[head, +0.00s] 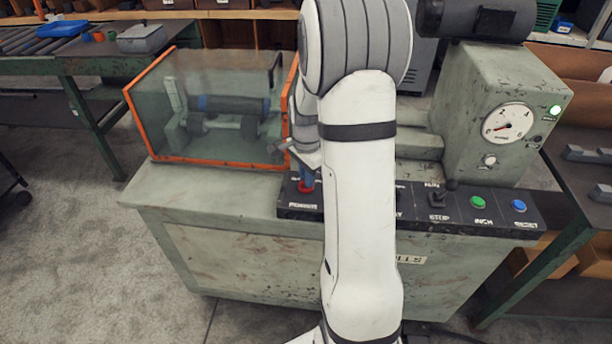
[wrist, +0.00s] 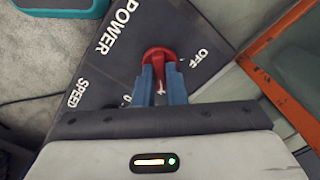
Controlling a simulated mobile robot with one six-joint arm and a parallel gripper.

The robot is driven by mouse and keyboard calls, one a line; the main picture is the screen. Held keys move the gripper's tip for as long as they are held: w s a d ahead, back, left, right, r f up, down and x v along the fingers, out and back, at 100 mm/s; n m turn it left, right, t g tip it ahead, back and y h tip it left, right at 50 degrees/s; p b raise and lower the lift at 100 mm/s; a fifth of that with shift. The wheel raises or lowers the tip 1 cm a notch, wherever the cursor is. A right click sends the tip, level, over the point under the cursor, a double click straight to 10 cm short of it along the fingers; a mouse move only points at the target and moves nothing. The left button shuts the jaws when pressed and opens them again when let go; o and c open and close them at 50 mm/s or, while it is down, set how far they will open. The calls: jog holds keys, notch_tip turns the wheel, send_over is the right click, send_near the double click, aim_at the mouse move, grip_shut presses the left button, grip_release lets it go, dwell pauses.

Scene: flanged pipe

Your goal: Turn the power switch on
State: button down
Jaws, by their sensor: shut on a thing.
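The red power switch (wrist: 158,53) sits on the dark control panel (wrist: 72,78), between the white words POWER and OFF. My gripper (wrist: 160,72) has its blue fingers shut on the switch, one on each side. In the head view the red switch (head: 305,187) shows at the left end of the panel (head: 415,210), below my gripper (head: 307,174). The fingers hide part of the switch, and I cannot tell its exact turn angle. My arm hides the middle of the panel.
An orange-framed clear guard (head: 210,110) stands just behind and left of the switch. The panel also has a lever (head: 438,198), a green button (head: 478,202) and a blue button (head: 519,206). A green lamp (head: 555,110) glows by the gauge (head: 508,122).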

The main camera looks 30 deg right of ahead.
jog(key=shift+w+a+r, duration=0.1)
jog(key=c, duration=1.5)
grip_release()
jog(key=shift+r, duration=3.85)
jog(key=shift+s+a+r, duration=0.2)
jog(key=shift+a+r, duration=0.05)
jog(key=shift+a, duration=0.1)
jog(key=s+a+r+n+t, duration=0.1)
jog(key=s+a+r+n, duration=0.1)
jog(key=s+a+n, duration=0.2)
jog(key=s+a+r+n, duration=0.2)
jog(key=s+a+n, duration=0.3)
jog(key=s, duration=0.4)
jog(key=s+a+r+n+t+p, duration=0.1)
jog(key=s+a+r+n, duration=0.2)
jog(key=s+n, duration=0.3)
jog(key=shift+s+a+n+t, duration=0.15)
jog(key=shift+a+n, duration=0.1)
jog(key=shift+a, duration=0.15)
jog(key=shift+s+a+n+t, duration=0.15)
jog(key=shift+a+n, duration=0.1)
jog(key=shift+a, duration=0.15)
